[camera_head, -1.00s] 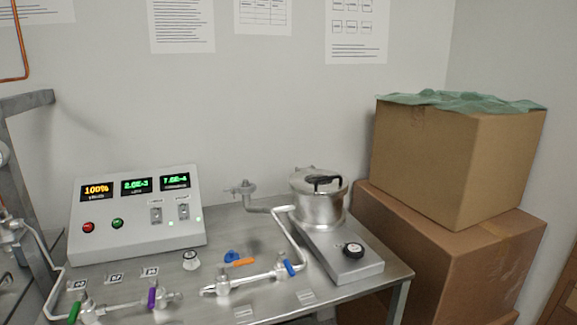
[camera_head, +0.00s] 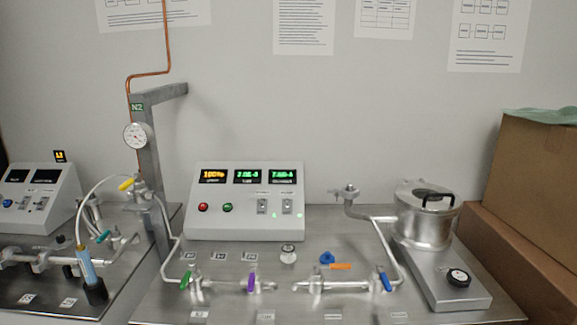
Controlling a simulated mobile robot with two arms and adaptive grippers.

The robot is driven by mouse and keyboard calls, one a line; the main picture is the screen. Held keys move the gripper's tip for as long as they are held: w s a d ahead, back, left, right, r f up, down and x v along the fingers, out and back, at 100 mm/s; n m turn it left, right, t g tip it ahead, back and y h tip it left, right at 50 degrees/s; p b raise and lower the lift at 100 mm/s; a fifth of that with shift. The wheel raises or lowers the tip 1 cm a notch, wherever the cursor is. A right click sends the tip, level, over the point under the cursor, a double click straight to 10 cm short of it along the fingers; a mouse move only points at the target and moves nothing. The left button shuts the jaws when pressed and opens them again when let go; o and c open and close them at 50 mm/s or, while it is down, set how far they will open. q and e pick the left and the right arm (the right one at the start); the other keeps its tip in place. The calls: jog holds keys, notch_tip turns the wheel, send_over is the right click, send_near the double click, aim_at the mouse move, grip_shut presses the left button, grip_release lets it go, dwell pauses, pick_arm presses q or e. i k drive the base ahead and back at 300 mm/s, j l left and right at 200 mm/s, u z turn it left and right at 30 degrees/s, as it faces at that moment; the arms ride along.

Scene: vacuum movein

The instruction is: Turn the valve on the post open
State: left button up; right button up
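A grey upright post (camera_head: 150,150) with a green N2 label stands left of the middle, between two steel tables. A valve with a yellow handle (camera_head: 126,184) sits low on the post, with a clear tube and a metal pipe joined near it. The yellow handle appears slightly tilted in the picture. A round gauge (camera_head: 137,135) is fixed on the post above the valve. Neither of my grippers shows in the head view.
The steel table (camera_head: 215,306) holds a control box (camera_head: 247,203), a pipe line with green (camera_head: 185,281), purple (camera_head: 251,281) and blue (camera_head: 386,281) handles, and a metal pot (camera_head: 425,215). Cardboard boxes (camera_head: 545,180) stand right. Another control box (camera_head: 38,197) is left.

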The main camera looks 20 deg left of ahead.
aim_at(137, 176)
jog(key=u, duration=1.55)
